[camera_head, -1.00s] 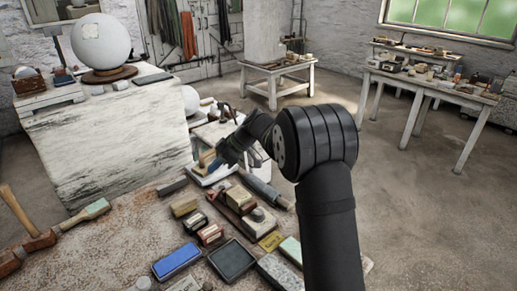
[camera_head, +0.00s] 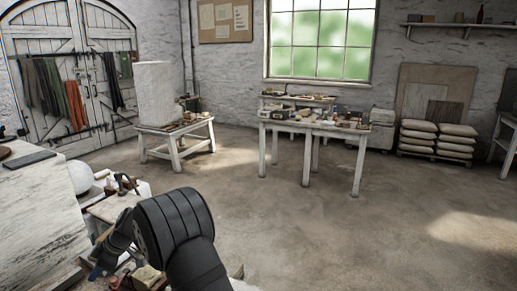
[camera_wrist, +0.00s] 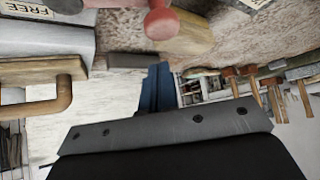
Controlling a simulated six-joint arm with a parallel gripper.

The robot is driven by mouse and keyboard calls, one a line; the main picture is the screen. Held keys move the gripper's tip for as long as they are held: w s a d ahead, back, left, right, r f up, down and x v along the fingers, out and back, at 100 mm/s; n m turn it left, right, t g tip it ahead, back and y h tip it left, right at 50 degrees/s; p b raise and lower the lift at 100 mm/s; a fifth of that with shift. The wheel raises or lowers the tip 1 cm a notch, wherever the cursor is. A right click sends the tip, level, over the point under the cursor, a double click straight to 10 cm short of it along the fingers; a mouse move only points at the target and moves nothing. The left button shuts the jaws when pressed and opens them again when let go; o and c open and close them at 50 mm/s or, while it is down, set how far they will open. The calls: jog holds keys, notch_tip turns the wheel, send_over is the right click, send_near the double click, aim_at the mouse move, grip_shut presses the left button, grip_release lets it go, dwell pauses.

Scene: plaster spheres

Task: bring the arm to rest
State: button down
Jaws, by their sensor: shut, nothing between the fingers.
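My gripper (camera_head: 97,271) is at the lower left of the head view, low beside the cluttered bench, with my dark arm in front of part of it. In the wrist view its blue fingers (camera_wrist: 156,88) are together, with nothing between them. Whether the fingertips touch anything cannot be told.
In the wrist view a wooden-handled tool (camera_wrist: 42,95) lies left of the fingers and a red-knobbed tool (camera_wrist: 160,22) above them. A white plaster block (camera_head: 35,215) and a white sphere (camera_head: 80,177) stand at left. A worktable (camera_head: 314,128) is further back; the middle floor is clear.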

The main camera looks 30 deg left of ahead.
jog(key=m+t, duration=0.1)
jog(key=w+f+m+t, duration=0.1)
jog(key=m, duration=0.1)
jog(key=shift+a+y, duration=0.3)
jog(key=shift+a, duration=0.1)
jog(key=m+t, duration=0.1)
jog(key=m+y, duration=0.1)
jog(key=m, duration=0.1)
jog(key=shift+w+a+t, duration=0.35)
jog(key=shift+w+t, duration=0.05)
jog(key=shift+w+a+r+m+t, duration=0.1)
jog(key=shift+w+a+m+t, duration=0.05)
jog(key=shift+m+t, duration=0.45)
jog(key=shift+w+a+r+m+t+y, duration=0.15)
jog(key=shift+m+t+y, duration=0.15)
jog(key=shift+m, duration=0.2)
jog(key=shift+w+a+r+m+t+y, duration=0.1)
jog(key=shift+r+m+t+y, duration=0.15)
jog(key=shift+m, duration=0.25)
jog(key=shift+a+r, duration=0.25)
jog(key=shift+a, duration=0.4)
jog(key=shift+a+r, duration=0.25)
jog(key=shift+a, duration=0.35)
